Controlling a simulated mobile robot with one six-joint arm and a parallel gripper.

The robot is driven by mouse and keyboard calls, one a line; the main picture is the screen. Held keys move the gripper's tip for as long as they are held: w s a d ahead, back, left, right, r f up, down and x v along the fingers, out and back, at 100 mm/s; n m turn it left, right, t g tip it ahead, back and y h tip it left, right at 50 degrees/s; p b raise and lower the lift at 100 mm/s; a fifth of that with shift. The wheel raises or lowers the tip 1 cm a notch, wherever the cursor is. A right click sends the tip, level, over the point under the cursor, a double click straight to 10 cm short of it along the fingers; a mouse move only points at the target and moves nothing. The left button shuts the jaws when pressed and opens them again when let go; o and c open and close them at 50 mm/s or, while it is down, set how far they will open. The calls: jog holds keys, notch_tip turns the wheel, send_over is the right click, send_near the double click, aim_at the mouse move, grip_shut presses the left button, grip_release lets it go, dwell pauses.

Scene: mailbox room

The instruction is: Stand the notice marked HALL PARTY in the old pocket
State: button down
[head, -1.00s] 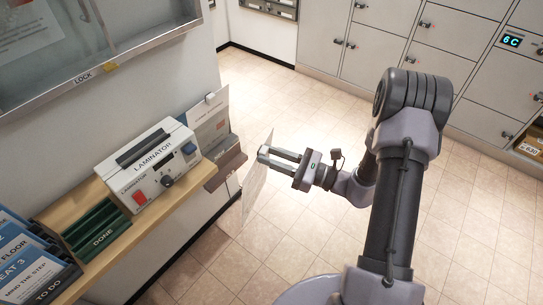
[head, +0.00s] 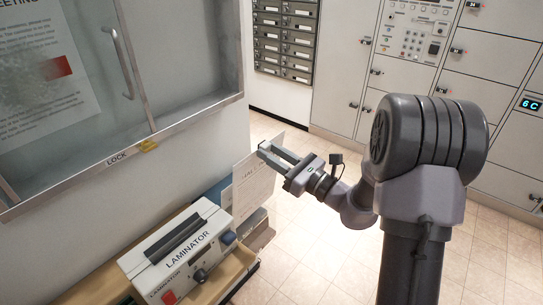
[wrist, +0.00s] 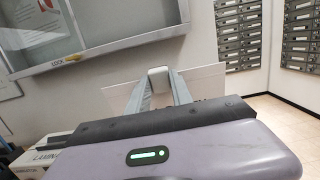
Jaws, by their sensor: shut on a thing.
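My gripper (head: 270,151) is shut on a pale notice (head: 254,187), holding it by its upper part. The notice hangs roughly upright, and its small heading seems to begin with HALL; the rest is too small to read. In the wrist view the notice (wrist: 198,84) spreads pale behind my two fingers (wrist: 158,92). A grey pocket (head: 254,222) on the wall beyond the laminator's far end is mostly hidden behind the notice. I cannot tell whether the notice's lower edge is inside it or in front of it.
The laminator (head: 178,250) stands on a wooden shelf (head: 112,290) to the left of the notice. A glazed notice case (head: 95,85) with a metal frame juts from the wall above. Grey lockers (head: 420,65) and mailboxes (head: 286,40) stand at the back. The tiled floor (head: 310,250) is clear.

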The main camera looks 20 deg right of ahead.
aim_at(258, 181)
jog(key=f+b, duration=0.5)
jog(key=f, duration=0.2)
jog(key=f+b, duration=0.3)
jog(key=f, duration=0.1)
jog(key=shift+w+a+f+b, duration=0.2)
jog(key=shift+w+a+b, duration=0.1)
jog(key=shift+w+b, duration=0.1)
jog(key=shift+w+a+f+b, duration=0.15)
jog(key=shift+f+b, duration=0.15)
jog(key=shift+f, duration=0.5)
jog(key=c, duration=1.1)
grip_release()
jog(key=shift+o, duration=0.2)
jog(key=p+v, duration=0.3)
jog(key=v, duration=1.4)
